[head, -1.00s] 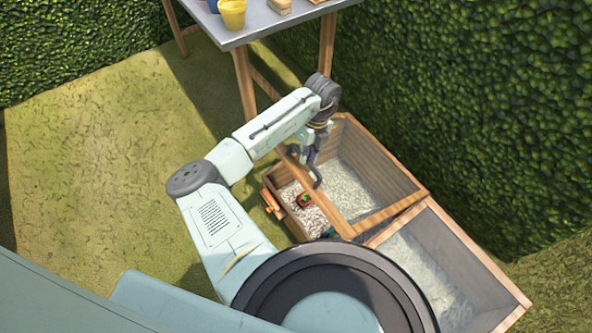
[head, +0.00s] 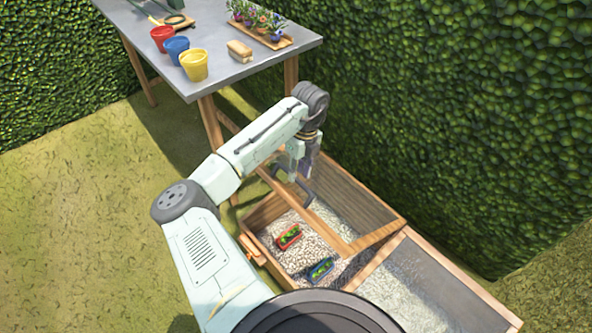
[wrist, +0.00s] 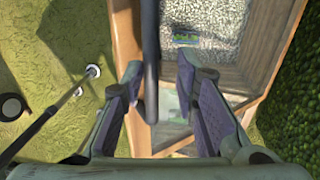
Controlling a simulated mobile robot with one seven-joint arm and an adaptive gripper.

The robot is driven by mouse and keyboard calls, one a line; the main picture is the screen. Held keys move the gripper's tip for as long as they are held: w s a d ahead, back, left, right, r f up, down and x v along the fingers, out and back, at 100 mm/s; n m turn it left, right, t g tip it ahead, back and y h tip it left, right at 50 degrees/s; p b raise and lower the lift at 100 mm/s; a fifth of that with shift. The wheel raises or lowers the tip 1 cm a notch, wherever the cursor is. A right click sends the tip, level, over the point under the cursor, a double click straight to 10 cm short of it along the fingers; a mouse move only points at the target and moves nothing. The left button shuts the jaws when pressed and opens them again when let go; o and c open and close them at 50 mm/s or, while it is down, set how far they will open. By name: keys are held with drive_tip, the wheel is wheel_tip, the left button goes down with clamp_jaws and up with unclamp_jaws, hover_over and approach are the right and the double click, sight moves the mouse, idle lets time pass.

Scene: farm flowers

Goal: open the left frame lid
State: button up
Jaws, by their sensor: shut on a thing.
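The left frame lid (head: 375,237) is a wood-rimmed clear panel, raised and tilted over the left cold frame (head: 263,214). Its front rail stands above the frame, leaving the gravel bed uncovered at the front. My gripper (head: 300,180) is at this rail, shut on the lid's dark handle (head: 309,194). In the wrist view, the handle (wrist: 151,50) runs as a dark bar between the fingers of my gripper (wrist: 160,78). A red planter (head: 288,237) and a blue planter (head: 320,269) with green plants sit on the gravel.
The right frame lid (head: 465,290) lies closed beside it. A grey table (head: 215,55) with red, blue and yellow pots, a brush-like block (head: 239,50) and a flower tray (head: 268,38) stands behind. A hedge (head: 450,120) borders the right; grass lies open to the left.

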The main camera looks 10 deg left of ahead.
drive_tip(key=shift+o, duration=1.3)
drive_tip(key=shift+w+d+f, duration=0.35)
drive_tip(key=shift+d+f, duration=0.2)
drive_tip(key=shift+f, duration=0.2)
drive_tip(key=shift+o, duration=0.8)
drive_tip(key=shift+r, duration=0.15)
drive_tip(key=shift+a+r, duration=0.2)
wheel_tip(320, 180, up, 7)
drive_tip(key=shift+w+d+r, duration=0.15)
drive_tip(key=shift+w+d, duration=0.15)
drive_tip(key=shift+w, duration=0.05)
drive_tip(key=shift+s, duration=0.1)
